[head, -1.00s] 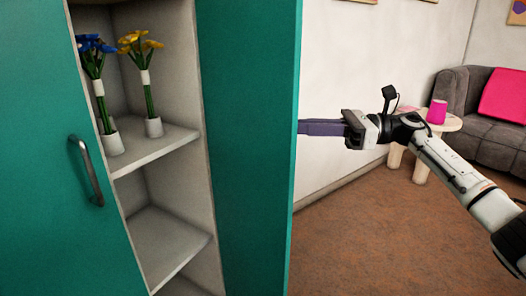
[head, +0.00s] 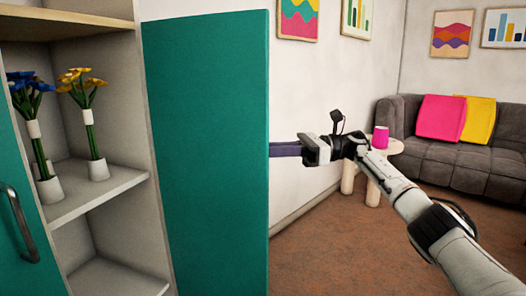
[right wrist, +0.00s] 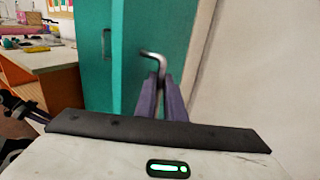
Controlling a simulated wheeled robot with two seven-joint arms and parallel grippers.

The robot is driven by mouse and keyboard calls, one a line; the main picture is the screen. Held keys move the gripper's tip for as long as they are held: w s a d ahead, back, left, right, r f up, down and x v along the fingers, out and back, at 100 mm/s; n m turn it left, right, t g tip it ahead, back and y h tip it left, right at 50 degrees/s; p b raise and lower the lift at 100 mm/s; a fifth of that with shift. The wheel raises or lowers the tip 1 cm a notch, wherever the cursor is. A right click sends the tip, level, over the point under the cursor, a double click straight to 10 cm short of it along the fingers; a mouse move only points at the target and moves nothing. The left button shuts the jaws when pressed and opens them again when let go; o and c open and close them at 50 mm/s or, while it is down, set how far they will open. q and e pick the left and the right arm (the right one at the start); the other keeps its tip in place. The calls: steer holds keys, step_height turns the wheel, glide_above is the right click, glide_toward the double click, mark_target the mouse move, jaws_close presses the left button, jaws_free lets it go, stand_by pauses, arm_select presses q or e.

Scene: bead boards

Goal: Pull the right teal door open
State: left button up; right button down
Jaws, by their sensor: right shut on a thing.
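The right teal door (head: 205,150) stands open in the head view, beside the cabinet's shelves, with its broad face towards me. My right gripper (head: 285,150) reaches in from the right, its purple fingers passing behind the door's free edge. In the right wrist view, the fingers (right wrist: 162,85) are shut on the metal door handle (right wrist: 152,56), which sticks out of the teal panel. The head view hides this handle behind the door. The left teal door (head: 14,170) is at the far left with its own bar handle (head: 22,225). My left gripper is not in view.
Flowers in white vases (head: 97,168) stand on a cabinet shelf (head: 110,192). A round side table (head: 352,172) with a pink cup (head: 381,137) and a grey sofa (head: 455,155) stand at the right. Brown floor (head: 340,240) is free below my right arm.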

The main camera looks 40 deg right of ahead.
steer(key=c, duration=2.1)
jaws_free()
steer(key=shift+w+a+f, duration=0.15)
steer(key=shift+w+a, duration=0.05)
steer(key=shift+a, duration=0.15)
steer(key=shift+o, duration=1.3)
steer(key=shift+w+a, duration=0.15)
arm_select(q)
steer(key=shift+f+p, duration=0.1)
steer(key=shift+p, duration=0.3)
arm_select(e)
steer(key=v, duration=1.1)
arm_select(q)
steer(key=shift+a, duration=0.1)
